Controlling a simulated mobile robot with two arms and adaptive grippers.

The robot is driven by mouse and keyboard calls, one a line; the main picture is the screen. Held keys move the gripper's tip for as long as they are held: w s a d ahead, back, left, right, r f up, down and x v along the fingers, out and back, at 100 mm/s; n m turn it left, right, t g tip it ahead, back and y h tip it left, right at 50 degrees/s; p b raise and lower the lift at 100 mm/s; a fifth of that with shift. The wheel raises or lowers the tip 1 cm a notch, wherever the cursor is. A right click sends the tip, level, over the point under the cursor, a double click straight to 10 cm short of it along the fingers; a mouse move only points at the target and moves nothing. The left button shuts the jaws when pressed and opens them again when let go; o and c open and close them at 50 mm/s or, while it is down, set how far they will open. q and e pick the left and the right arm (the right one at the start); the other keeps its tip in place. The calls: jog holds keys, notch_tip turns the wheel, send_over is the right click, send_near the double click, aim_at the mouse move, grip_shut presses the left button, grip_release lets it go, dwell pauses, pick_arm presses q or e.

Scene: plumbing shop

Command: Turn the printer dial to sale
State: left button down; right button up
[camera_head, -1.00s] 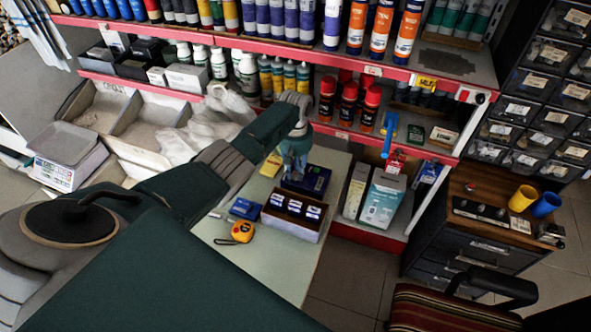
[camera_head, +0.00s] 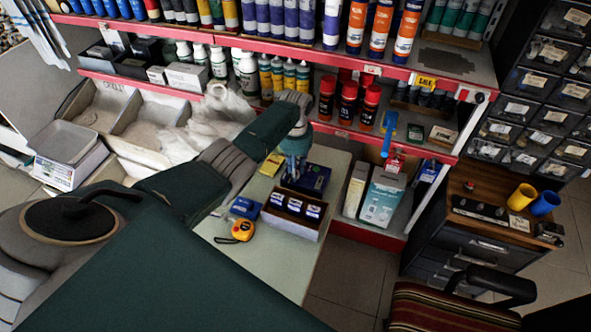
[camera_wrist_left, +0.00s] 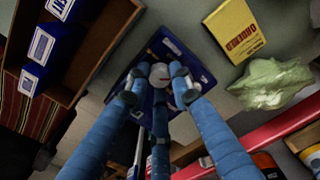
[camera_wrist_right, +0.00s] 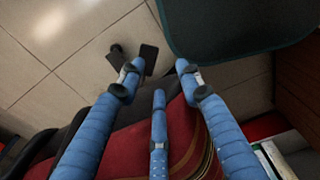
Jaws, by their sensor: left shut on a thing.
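The printer, a flat dark-blue device, lies on the pale table in the head view (camera_head: 313,180) and in the left wrist view (camera_wrist_left: 197,65). Its round whitish dial (camera_wrist_left: 161,72) sits on its face. My left gripper points down at the printer in the head view (camera_head: 294,172). In the left wrist view (camera_wrist_left: 161,82) its fingers are closed around the dial. The fingers partly cover the dial, and I cannot read its setting. My right gripper (camera_wrist_right: 157,82) is open and empty, away from the table, above a striped red chair seat (camera_wrist_right: 185,135).
A yellow "ordered" card (camera_wrist_left: 235,30) and a crumpled greenish thing (camera_wrist_left: 272,84) lie beside the printer. Red-edged shelves stand behind.

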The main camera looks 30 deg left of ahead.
pick_arm(q)
jog(key=m, duration=0.3)
jog(key=shift+w+m, duration=0.1)
jog(key=shift+m, duration=0.3)
pick_arm(e)
jog(key=shift+f, duration=0.1)
pick_arm(q)
jog(key=m, duration=0.3)
jog(key=shift+m, duration=0.3)
pick_arm(e)
jog(key=shift+f, duration=0.2)
pick_arm(q)
jog(key=m+b, duration=0.1)
jog(key=m, duration=0.2)
jog(key=shift+m, duration=1.9)
pick_arm(e)
jog(key=shift+a+f, duration=0.1)
jog(key=shift+f, duration=0.35)
